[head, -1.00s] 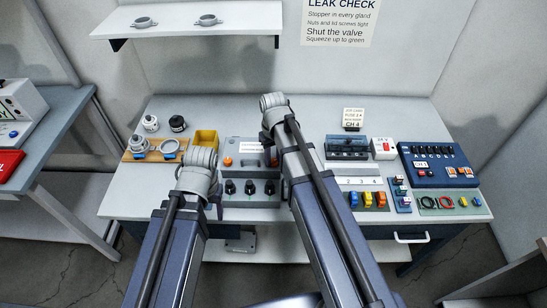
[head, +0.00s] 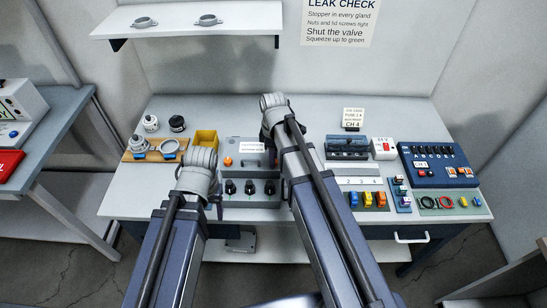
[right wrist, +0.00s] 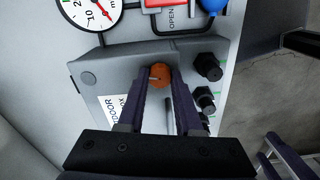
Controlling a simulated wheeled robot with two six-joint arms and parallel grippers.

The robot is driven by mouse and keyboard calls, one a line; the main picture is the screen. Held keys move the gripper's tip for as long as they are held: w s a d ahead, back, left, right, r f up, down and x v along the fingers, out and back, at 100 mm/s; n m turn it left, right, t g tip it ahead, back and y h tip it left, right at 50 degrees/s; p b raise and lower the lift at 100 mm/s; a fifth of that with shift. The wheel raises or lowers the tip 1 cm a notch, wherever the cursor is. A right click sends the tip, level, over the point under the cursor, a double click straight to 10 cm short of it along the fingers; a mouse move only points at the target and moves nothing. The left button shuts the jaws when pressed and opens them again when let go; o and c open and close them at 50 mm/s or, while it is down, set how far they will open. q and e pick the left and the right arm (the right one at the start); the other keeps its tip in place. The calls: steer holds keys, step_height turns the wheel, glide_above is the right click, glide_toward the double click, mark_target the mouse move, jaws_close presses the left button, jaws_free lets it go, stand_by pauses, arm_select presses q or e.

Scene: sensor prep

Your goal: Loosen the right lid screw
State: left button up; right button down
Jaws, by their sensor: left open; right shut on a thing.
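My right gripper (right wrist: 160,82) is shut on this screw, with one finger on each side. My left gripper (head: 215,204) hangs in front of the box's left side, away from the screws. Its fingers are mostly hidden by its own wrist.
Black glands (head: 249,187) line the box's front. A gauge (right wrist: 88,12) is beside the box. A blue panel (head: 438,165) and coloured parts fill the bench's right. The back of the bench is mostly clear.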

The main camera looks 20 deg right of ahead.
steer(key=shift+n, duration=1)
steer(key=c, duration=0.6)
jaws_free()
step_height(320, 180, up, 8)
steer(key=p, duration=0.8)
steer(key=shift+f, duration=0.1)
